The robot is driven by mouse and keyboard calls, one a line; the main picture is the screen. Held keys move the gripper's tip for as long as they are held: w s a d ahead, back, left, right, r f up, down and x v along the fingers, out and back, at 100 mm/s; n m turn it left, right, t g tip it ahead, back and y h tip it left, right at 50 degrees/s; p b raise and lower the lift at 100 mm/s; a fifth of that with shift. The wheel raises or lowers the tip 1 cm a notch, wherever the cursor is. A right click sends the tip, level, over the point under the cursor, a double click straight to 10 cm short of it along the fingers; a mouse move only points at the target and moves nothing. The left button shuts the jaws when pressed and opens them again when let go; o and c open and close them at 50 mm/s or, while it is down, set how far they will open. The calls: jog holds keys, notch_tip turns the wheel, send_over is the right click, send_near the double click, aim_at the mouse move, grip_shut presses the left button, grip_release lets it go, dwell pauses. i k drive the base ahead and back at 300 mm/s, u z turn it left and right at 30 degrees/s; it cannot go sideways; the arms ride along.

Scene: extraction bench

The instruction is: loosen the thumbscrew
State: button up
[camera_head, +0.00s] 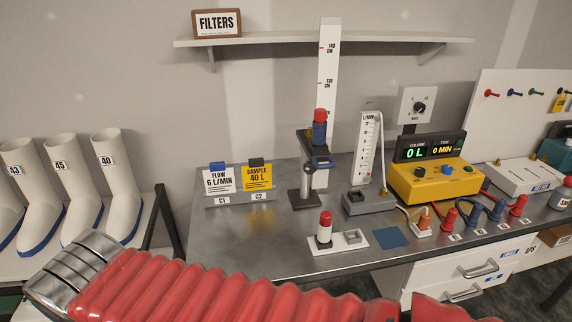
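A tall white height scale (328,70) marked 130 and 140 cm stands at the back of the grey bench. A dark carriage (308,139) sits on it and bears a blue-and-red cartridge (319,128). In front of the scale, a short grey post (305,186) on a dark base has a round grey knob (308,168) at its top. This knob may be the thumbscrew; I cannot tell for certain. A blue-fronted block (322,163) is just right of it. My red ribbed arm crosses the bottom; my gripper is not visible.
A flowmeter (368,145) and a yellow pump (436,182) stand to the right. A white holder (353,238) with a red-capped cartridge (325,228) is at the front. Cards (258,178) stand left. A shelf (270,42) hangs above. The left front bench is clear.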

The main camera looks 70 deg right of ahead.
aim_at(309, 168)
jog(key=u, duration=1.05)
jog(key=k, duration=1.65)
jog(key=z, duration=0.45)
